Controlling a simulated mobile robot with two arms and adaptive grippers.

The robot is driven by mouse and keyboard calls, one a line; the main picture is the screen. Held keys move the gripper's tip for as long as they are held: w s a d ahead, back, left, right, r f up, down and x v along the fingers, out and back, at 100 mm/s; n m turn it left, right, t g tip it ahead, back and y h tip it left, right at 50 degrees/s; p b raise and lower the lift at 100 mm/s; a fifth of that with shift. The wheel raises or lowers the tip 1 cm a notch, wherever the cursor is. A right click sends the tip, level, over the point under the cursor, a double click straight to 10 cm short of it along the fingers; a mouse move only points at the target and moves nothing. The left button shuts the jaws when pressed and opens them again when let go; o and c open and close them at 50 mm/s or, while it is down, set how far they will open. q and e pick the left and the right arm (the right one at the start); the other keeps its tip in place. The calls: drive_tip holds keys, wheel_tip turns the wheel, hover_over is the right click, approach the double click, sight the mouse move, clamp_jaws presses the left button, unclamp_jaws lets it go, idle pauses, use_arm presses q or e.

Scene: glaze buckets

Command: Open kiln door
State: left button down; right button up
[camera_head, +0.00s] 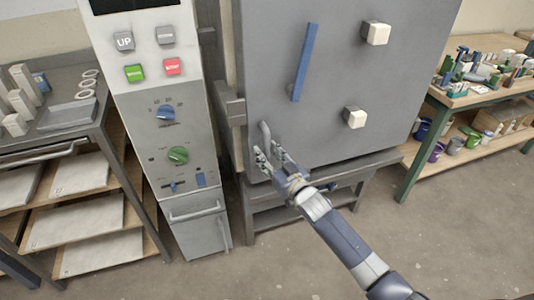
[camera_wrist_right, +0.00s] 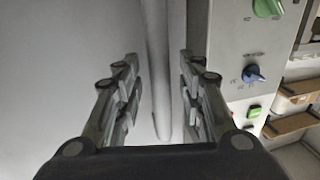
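The kiln door (camera_head: 345,40) is a large grey panel and looks shut. It carries a slanted blue bar (camera_head: 304,62) and two cream plugs (camera_head: 376,33) (camera_head: 355,117). A grey handle (camera_head: 264,132) sits near its lower left edge. My right gripper (camera_head: 273,158) is at the lower part of this handle, partly covering it. In the right wrist view, the handle (camera_wrist_right: 158,70) runs upright between the spread fingers of the right gripper (camera_wrist_right: 159,65), with gaps on both sides. My left gripper is not in view.
A control panel (camera_head: 150,100) with buttons and knobs stands left of the kiln. A shelf rack (camera_head: 55,150) is further left. A workbench (camera_head: 480,97) with tools and buckets is at the right. The floor (camera_head: 440,220) in front of the kiln is clear.

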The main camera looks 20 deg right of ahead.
drive_tip(key=shift+w, duration=0.25)
clamp_jaws()
drive_tip(key=shift+s, duration=0.1)
